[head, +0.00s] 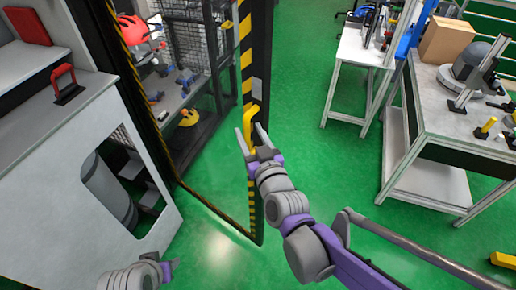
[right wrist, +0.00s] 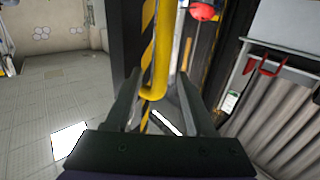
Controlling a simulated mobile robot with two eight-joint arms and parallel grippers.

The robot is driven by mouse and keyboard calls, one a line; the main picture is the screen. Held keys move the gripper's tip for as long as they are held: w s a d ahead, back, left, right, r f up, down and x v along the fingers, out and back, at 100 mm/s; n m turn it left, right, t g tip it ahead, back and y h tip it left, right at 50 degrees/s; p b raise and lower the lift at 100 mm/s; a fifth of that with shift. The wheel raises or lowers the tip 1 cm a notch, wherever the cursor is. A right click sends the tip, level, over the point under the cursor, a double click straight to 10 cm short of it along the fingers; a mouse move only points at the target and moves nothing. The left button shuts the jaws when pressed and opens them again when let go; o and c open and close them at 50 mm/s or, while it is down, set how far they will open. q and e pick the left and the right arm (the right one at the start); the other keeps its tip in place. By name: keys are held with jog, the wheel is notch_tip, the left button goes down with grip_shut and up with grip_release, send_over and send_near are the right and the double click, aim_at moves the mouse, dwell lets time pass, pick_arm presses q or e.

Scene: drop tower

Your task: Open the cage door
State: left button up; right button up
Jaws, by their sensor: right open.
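The cage door (head: 247,60) is a tall see-through panel edged in yellow and black stripes, left of centre in the head view. Its yellow handle (head: 250,116) is upright on the right edge and shows large in the right wrist view (right wrist: 160,55). My right gripper (head: 253,138) is open at the handle's lower end, and in the wrist view the handle stands between its fingers. I cannot tell whether they touch it. My left gripper (head: 168,268) is low at the left, partly in view, away from the door.
Behind the door is a shelf (head: 185,97) with tools and a red helmet (head: 133,30). A grey cabinet (head: 60,140) with a red handle (head: 66,82) stands at the left. Workbenches (head: 430,120) stand at the right. Green floor (head: 310,150) is clear between door and benches.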

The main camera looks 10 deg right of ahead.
jog(key=s+d, duration=0.1)
jog(key=s, duration=0.7)
jog(key=shift+d, duration=0.15)
jog(key=s+d+f+m+g+h, duration=0.1)
jog(key=s+d+f+g, duration=0.3)
jog(key=s+f+g, duration=0.2)
jog(key=s+d+f+g+h, duration=0.1)
jog(key=s+d+f+g, duration=0.3)
jog(key=f, duration=0.7)
jog(key=s+g, duration=0.2)
jog(key=s, duration=0.2)
jog(key=shift+s+d+f+m+h, duration=0.25)
jog(key=shift+d+f+m+h, duration=0.05)
jog(key=shift+m+h, duration=0.1)
jog(key=shift+d, duration=0.1)
dwell(0.8)
